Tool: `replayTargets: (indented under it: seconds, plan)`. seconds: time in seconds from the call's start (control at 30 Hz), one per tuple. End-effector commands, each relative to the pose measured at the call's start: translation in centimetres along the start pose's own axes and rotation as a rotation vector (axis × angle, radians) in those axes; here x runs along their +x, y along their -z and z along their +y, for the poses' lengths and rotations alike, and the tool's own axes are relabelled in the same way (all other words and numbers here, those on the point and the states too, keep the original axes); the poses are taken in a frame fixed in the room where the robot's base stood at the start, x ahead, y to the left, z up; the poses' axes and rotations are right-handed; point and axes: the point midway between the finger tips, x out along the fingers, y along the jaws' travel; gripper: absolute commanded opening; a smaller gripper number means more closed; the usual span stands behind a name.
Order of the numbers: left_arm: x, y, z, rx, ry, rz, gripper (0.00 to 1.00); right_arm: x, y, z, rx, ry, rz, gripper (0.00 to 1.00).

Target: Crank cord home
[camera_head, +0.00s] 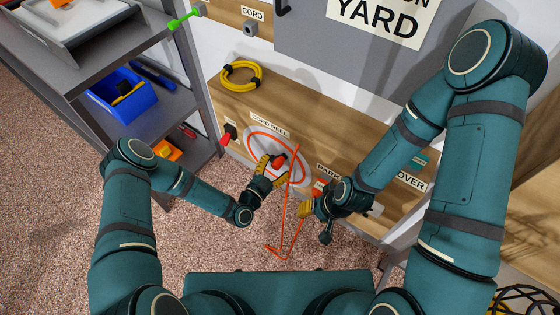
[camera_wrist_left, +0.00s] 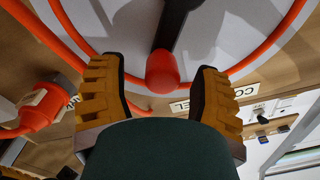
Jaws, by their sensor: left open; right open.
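The cord reel (camera_head: 254,148) is a pale disc with an orange cord ring on a wooden panel. Its crank has a dark arm (camera_wrist_left: 178,22) and a red knob (camera_wrist_left: 162,72), and the knob also shows in the head view (camera_head: 279,160). My left gripper (camera_head: 270,166) is open at the reel. In the left wrist view its yellow-padded fingers stand either side of the knob, with gaps visible. An orange cord (camera_head: 286,205) hangs from the reel in a loose loop below. My right gripper (camera_head: 308,207) is open, right of the cord; its fingertips are partly hidden.
A coiled yellow cord (camera_head: 241,74) lies above the reel. A red plug (camera_head: 228,133) sits left of it and shows large in the left wrist view (camera_wrist_left: 38,106). A shelf with a blue bin (camera_head: 124,98) stands left.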

Motion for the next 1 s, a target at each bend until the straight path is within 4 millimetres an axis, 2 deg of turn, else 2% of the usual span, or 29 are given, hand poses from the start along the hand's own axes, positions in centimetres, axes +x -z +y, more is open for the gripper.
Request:
replayTargets:
  seconds: [0.2,0.4,0.6,0.87,1.0]
  plan:
    - [-4.7,-0.1,0.0,-0.002,0.000,-0.003,0.64,0.0,0.0,0.0,0.000,0.000,0.000,0.47]
    - [-7.7,0.0,0.0,-0.002,0.000,-0.002,0.64,0.0,0.0,0.0,0.000,0.000,0.000,0.47]
    - [-8.9,0.0,0.0,-0.001,0.000,-0.001,0.64,0.0,0.0,0.0,0.000,0.000,0.000,0.47]
    - [-9.0,0.0,0.1,-0.001,0.000,0.000,0.65,0.0,0.0,0.0,0.000,0.000,0.000,0.47]
    - [-8.9,-0.8,0.0,0.004,-0.009,-0.043,0.16,-0.1,0.0,0.0,0.000,0.000,-0.001,0.47]
